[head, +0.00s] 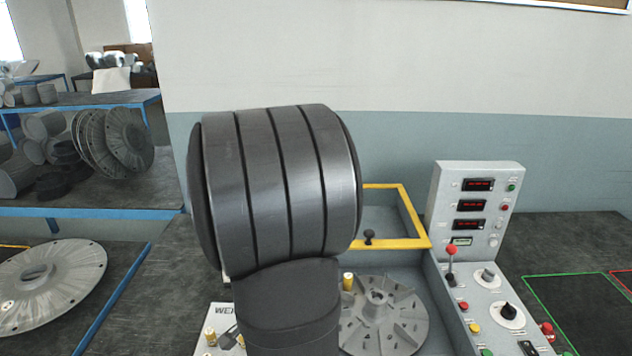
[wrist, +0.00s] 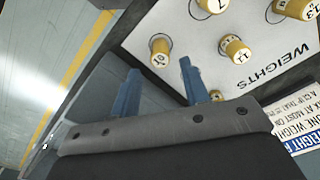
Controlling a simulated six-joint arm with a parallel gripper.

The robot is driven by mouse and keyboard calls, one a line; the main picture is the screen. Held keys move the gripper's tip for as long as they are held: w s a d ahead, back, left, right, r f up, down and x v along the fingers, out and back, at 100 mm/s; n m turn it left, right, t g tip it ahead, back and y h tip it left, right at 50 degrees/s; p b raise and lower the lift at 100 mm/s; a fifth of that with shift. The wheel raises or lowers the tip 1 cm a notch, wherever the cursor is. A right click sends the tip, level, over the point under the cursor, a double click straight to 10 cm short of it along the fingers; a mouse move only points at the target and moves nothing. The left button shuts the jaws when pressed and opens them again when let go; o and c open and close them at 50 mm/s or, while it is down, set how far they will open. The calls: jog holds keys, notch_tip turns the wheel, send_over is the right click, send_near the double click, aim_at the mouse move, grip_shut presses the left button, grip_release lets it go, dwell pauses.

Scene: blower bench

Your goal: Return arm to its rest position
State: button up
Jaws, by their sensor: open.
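My gripper (wrist: 158,68) shows in the wrist view, its two blue fingers apart with nothing seen between them. It is over or near the white weights panel (wrist: 165,22), where several brass-coloured numbered weights, such as weight 10 (wrist: 160,50) and weight 11 (wrist: 236,48), stand. The depth between fingers and weights is hard to tell. In the head view my arm (head: 275,185) rises large in the middle and hides my gripper and part of the bench. The weights panel (head: 222,312) shows only partly there.
A grey bladed rotor (head: 390,320) lies right of my arm, with a brass-coloured piece (head: 348,281) at its edge. A yellow-edged frame (head: 415,215) stands behind. A control console (head: 470,215) with a red-knobbed lever (head: 451,250) is at right. A large disc (head: 60,290) lies at left.

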notch_tip(320, 180, down, 4)
jog(key=shift+r, duration=0.8)
